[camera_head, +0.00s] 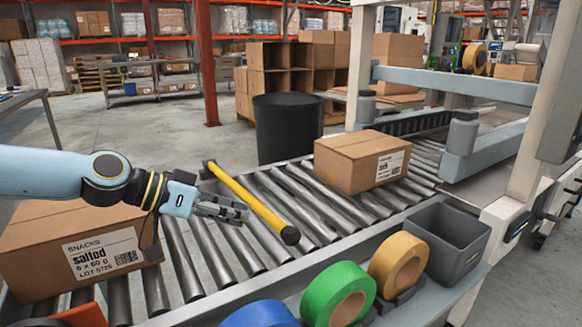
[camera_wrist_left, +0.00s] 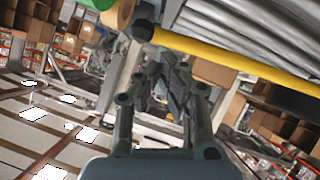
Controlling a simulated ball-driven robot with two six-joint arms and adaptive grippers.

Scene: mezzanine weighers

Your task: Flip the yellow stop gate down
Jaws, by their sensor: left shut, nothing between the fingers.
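The yellow stop gate (camera_head: 250,200) is a yellow bar with black ends. It spans the roller conveyor at a slant, seemingly a little above the rollers. My left gripper (camera_head: 242,211) is shut and empty, its fingertips close to the left side of the bar; I cannot tell if they touch it. In the left wrist view the gate (camera_wrist_left: 235,60) crosses the upper right, with its black end cap near the shut fingertips (camera_wrist_left: 172,66). My right gripper is not in view.
A carton labelled "salted" (camera_head: 40,245) sits on the rollers left of the gate, partly behind my left arm. Another carton (camera_head: 350,168) stands on the rollers to the right. Tape rolls (camera_head: 322,290) and a grey bin (camera_head: 425,245) line the front rail. A black barrel (camera_head: 285,135) stands behind.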

